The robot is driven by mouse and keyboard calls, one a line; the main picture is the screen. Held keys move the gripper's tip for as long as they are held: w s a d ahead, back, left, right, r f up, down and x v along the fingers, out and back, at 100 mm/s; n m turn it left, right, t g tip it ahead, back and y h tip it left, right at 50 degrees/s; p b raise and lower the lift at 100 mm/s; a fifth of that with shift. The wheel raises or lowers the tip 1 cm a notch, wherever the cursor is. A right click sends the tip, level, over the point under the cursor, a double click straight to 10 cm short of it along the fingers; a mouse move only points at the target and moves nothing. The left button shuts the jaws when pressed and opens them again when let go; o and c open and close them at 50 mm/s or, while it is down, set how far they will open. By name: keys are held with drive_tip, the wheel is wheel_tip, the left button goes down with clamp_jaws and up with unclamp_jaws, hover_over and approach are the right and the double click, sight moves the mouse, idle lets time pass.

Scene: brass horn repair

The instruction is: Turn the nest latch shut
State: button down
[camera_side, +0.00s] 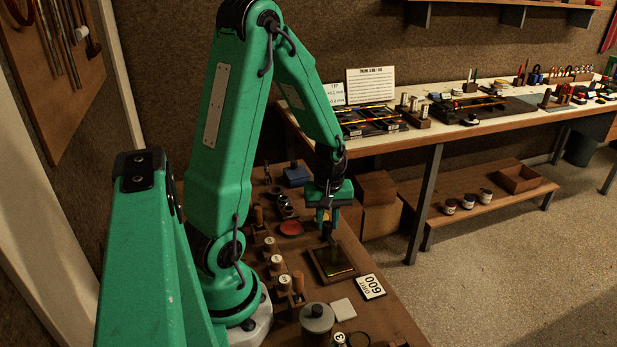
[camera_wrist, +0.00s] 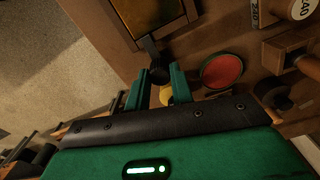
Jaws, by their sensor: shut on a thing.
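The nest (camera_side: 316,268) is a brown square frame with a dark golden plate inside; part of it also shows at the top of the wrist view (camera_wrist: 120,18). The nest latch (camera_wrist: 151,47) is a dark lever with a rounded end, at the frame's edge nearest my gripper. It shows in the side view as a dark upright piece (camera_side: 326,232). My gripper (camera_side: 327,221) points down over it. In the wrist view my two green fingers (camera_wrist: 158,76) stand on either side of the latch's dark end and hold it. The exact contact is partly hidden.
A red disc (camera_side: 291,229) lies left of my gripper, and a yellow round thing (camera_wrist: 165,97) shows behind the fingers. Several labelled pegs (camera_side: 276,262) line the bench's left. A 009 card (camera_side: 370,287) and pale square (camera_side: 342,309) lie in front of the nest.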

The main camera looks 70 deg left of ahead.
sight(327, 223)
drive_tip(key=c, duration=1.2)
unclamp_jaws()
drive_tip(key=shift+r, duration=0.1)
drive_tip(key=shift+r, duration=3.8)
drive_tip(key=s+d+r+m+t, duration=0.2)
drive_tip(key=d+r+m, duration=0.5)
drive_tip(key=d, duration=0.1)
drive_tip(key=s+d+r+m+t, duration=0.3)
drive_tip(key=d+r+m, duration=0.3)
drive_tip(key=d+m, duration=0.2)
drive_tip(key=shift+r+t, duration=0.3)
drive_tip(key=shift+r, duration=0.1)
